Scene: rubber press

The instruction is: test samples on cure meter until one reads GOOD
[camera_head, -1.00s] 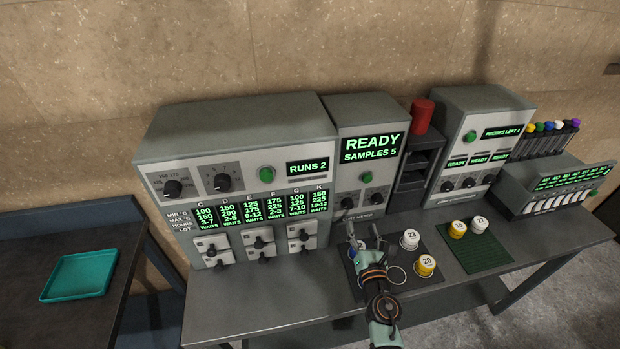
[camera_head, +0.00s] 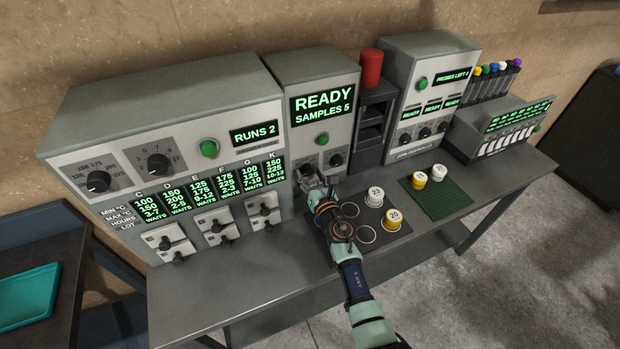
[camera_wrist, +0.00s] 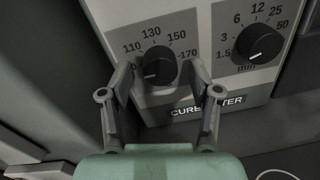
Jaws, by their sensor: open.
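The cure meter (camera_head: 322,105) shows READY and SAMPLES 5, with a green button (camera_head: 322,139). My gripper (camera_head: 309,178) is open at its lower left front. In the wrist view my empty fingers (camera_wrist: 158,80) stand on either side of the left dial knob (camera_wrist: 157,66), marked 110 to 170; contact cannot be told. The minutes knob (camera_wrist: 261,42) is to its right, its mark toward 1.5. White sample 23 (camera_head: 375,195) and yellow sample 20 (camera_head: 393,219) stand on the dark mat (camera_head: 385,246). A yellow sample (camera_head: 420,180) and white sample 27 (camera_head: 439,171) stand on the green mat (camera_head: 445,204).
A large oven-like unit (camera_head: 160,100) reading RUNS 2 adjoins the meter on the left. A dark rack with a red cylinder (camera_head: 371,68) stands right of it, then another controller (camera_head: 432,55). My arm crosses the dark mat. Bare bench shows at the front left.

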